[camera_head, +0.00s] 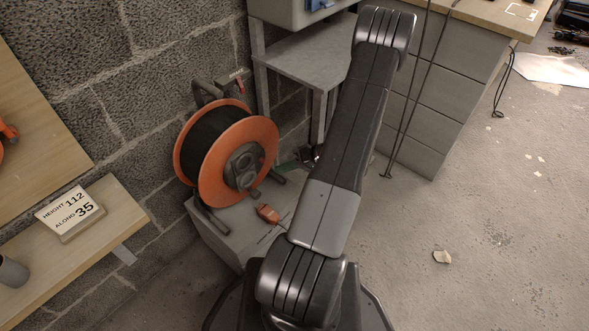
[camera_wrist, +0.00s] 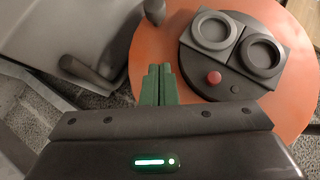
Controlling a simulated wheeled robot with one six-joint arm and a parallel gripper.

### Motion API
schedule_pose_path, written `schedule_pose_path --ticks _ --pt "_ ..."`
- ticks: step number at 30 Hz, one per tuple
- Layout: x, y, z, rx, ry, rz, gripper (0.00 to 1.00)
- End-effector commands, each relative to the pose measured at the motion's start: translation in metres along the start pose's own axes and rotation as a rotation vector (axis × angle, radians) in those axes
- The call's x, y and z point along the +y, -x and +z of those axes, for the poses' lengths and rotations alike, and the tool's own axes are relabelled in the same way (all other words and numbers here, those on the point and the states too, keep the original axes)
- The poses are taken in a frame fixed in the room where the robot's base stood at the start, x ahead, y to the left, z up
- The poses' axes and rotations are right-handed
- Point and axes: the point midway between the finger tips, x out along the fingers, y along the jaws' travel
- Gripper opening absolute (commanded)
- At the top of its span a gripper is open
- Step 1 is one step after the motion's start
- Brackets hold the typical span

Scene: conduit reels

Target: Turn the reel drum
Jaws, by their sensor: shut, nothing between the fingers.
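The reel drum (camera_head: 205,165) has orange flanges, with dark cable wound between them, in a black tube frame on a grey block (camera_head: 222,236). Its face carries a dark socket panel (camera_head: 242,168). In the wrist view the orange face (camera_wrist: 150,45) fills the upper right, with the socket panel (camera_wrist: 228,50) showing two round sockets and a red button. A dark knob (camera_wrist: 153,11) stands at the top, left of the panel. My gripper (camera_wrist: 158,72) is shut and empty, its green fingers over the face's left edge; contact cannot be told.
An orange plug (camera_head: 268,214) lies on the block. A grey shelf unit (camera_head: 300,60) stands behind, and a drawer bench (camera_head: 415,110) to the right. The right floor is mostly open, with small debris.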

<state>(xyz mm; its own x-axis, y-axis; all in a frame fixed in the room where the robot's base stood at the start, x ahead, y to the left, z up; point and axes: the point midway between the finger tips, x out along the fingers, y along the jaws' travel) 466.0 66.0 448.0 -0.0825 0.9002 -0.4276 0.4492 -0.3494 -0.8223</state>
Motion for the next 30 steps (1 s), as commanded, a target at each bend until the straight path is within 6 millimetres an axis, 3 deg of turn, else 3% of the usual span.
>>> schedule_pose_path --ticks 1,6,12,30 --pt "0.003 -0.014 0.002 -0.004 0.001 -0.003 0.00" --pt "0.003 -0.046 0.002 -0.002 0.001 -0.001 0.00" --pt "0.003 -0.066 0.020 0.000 -0.001 0.000 0.00" --pt "0.000 -0.073 0.028 0.002 -0.002 -0.001 0.00"
